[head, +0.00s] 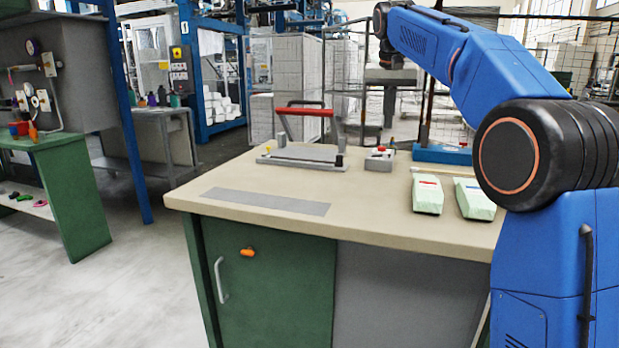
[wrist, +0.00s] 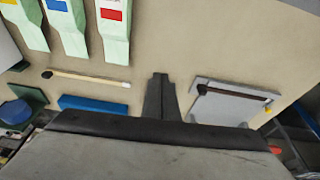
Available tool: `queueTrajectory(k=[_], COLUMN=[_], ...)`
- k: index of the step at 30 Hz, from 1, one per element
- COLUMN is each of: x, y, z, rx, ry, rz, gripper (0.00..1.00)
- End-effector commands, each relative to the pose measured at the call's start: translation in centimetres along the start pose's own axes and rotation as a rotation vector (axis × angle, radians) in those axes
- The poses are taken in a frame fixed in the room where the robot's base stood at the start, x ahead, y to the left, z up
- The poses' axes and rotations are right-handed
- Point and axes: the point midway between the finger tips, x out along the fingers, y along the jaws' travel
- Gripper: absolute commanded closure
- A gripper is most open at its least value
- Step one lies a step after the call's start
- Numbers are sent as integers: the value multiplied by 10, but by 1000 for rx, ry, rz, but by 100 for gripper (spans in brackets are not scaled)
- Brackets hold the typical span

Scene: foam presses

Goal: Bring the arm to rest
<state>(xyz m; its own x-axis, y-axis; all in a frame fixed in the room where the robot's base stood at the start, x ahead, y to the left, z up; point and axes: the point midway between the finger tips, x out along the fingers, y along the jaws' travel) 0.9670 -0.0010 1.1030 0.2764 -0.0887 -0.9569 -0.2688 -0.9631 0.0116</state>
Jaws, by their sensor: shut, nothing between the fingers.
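My gripper (wrist: 160,95) is shut and empty, its dark fingers together above the beige worktop in the wrist view. My blue arm reaches up and across the right of the head view, with its far end raised above the bench. The worktop (head: 375,222) below it carries pale green foam pieces, one with a red label (head: 427,195) and one with a blue label (head: 475,198). A third, with a yellow label (wrist: 22,20), shows in the wrist view. The fingers touch none of them.
A grey press plate (head: 303,157) with a red handle (head: 305,112) stands on the bench, beside a small red-button box (head: 380,158). A blue base (head: 442,154) and thin pale stick (wrist: 90,78) lie near it. A green side table (head: 70,190) stands left; the floor between is clear.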

Motion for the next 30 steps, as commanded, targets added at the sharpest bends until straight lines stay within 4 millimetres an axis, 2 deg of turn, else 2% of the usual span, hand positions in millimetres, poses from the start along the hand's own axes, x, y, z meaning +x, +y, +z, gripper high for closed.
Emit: queueTrajectory(k=[5, 11, 20, 30], x=[-5, -6, 6, 43], y=[14, 39, 80, 123], z=[22, 66, 152, 264], rx=[-18, -49, -102, -158], ry=[6, 16, 35, 60], rz=[-8, -21, -44, -67], gripper=[100, 100, 100, 100])
